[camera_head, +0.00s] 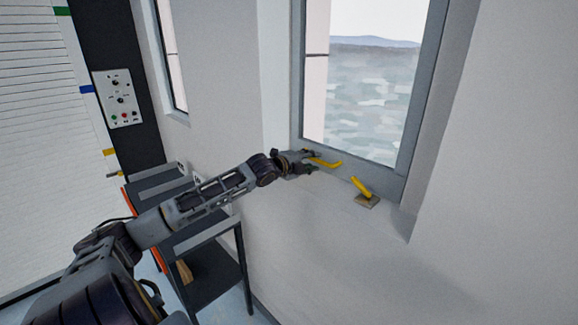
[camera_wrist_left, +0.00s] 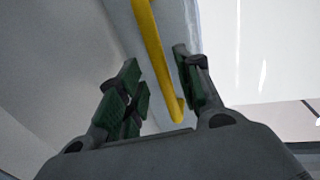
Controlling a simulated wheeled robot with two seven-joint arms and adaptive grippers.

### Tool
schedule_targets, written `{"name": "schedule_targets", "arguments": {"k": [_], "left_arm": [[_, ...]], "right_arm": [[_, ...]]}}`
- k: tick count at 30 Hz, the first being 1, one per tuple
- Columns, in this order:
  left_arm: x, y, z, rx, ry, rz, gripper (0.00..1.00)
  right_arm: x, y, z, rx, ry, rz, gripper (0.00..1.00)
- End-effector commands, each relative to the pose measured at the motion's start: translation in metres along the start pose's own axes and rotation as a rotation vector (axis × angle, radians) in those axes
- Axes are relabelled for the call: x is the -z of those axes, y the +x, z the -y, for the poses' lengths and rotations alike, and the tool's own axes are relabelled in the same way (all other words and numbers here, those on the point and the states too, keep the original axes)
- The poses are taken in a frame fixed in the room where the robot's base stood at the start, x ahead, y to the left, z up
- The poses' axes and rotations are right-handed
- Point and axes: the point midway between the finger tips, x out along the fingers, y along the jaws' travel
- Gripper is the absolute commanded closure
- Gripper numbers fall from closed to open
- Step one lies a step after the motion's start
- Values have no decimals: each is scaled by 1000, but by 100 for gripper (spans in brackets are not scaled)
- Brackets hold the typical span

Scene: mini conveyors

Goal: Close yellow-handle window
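The window (camera_head: 372,85) has a grey frame and stands in a recess of the white wall in the head view. A yellow handle (camera_head: 326,163) sits low on the frame. My left gripper (camera_head: 308,163) is at the left end of this handle. In the left wrist view, the green-padded fingers of my left gripper (camera_wrist_left: 163,88) are apart, and the yellow handle (camera_wrist_left: 150,38) runs down between them, with no clear contact on either side. How far the window stands open cannot be told. My right gripper is in neither view.
A dark shelved cart (camera_head: 215,275) stands below my left arm. A control panel (camera_head: 119,98) and another window (camera_head: 172,60) are at the left.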

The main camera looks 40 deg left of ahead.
Motion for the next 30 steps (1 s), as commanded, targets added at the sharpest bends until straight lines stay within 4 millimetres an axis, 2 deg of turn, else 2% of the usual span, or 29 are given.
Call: {"name": "schedule_targets", "arguments": {"k": [30], "left_arm": [[0,-36,-1,-1,1,-1,65]], "right_arm": [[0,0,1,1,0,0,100]]}}
